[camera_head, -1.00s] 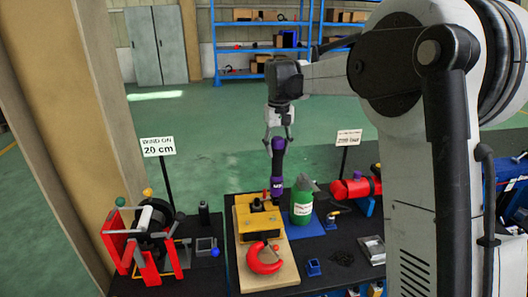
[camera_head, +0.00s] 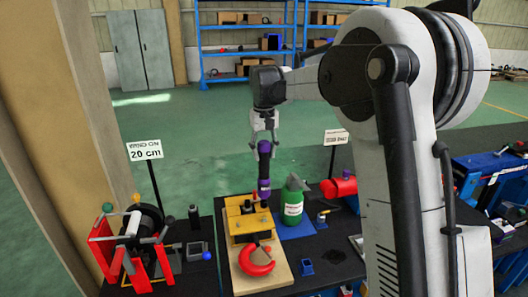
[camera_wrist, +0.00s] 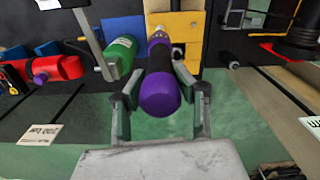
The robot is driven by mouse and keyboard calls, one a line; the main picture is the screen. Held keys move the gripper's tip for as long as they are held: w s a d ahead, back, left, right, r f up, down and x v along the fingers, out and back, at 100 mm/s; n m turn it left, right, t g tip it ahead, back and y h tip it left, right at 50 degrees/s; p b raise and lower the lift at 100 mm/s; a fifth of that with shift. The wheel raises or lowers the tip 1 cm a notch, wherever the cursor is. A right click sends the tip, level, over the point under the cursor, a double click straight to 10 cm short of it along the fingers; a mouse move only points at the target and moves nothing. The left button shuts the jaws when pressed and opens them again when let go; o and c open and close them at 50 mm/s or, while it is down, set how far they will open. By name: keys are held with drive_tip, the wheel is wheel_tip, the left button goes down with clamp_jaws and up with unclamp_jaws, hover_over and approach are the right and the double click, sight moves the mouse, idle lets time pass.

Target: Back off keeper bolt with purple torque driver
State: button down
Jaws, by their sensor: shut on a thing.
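My gripper (camera_head: 265,133) is shut on the purple torque driver (camera_head: 264,165), which hangs nearly upright with its lower end down at the yellow block. In the wrist view the driver's purple end (camera_wrist: 160,97) sits between the two fingers of my gripper (camera_wrist: 160,100), and its far end points to the yellow block (camera_wrist: 181,22). The yellow block (camera_head: 240,226) stands on a light wooden board (camera_head: 283,276), with a red hook (camera_head: 257,268) in front. The driver's tip is close to the block's top; I cannot tell whether it touches. The keeper bolt is not clearly distinguishable.
A red cylinder (camera_head: 340,187) lies further right. A red winding stand (camera_head: 104,251) and a "20 cm" sign (camera_head: 145,150) are left. The floor behind the table is open.

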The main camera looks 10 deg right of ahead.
sight(264, 168)
drive_tip(key=shift+f+b, duration=1.4)
drive_tip(key=shift+f, duration=1)
drive_tip(key=shift+f+b, duration=0.8)
drive_tip(key=shift+f, duration=0.15)
idle(1.3)
drive_tip(key=shift+r, duration=0.2)
idle(1.3)
drive_tip(key=shift+r+p, duration=1.3)
drive_tip(key=shift+r, duration=1.2)
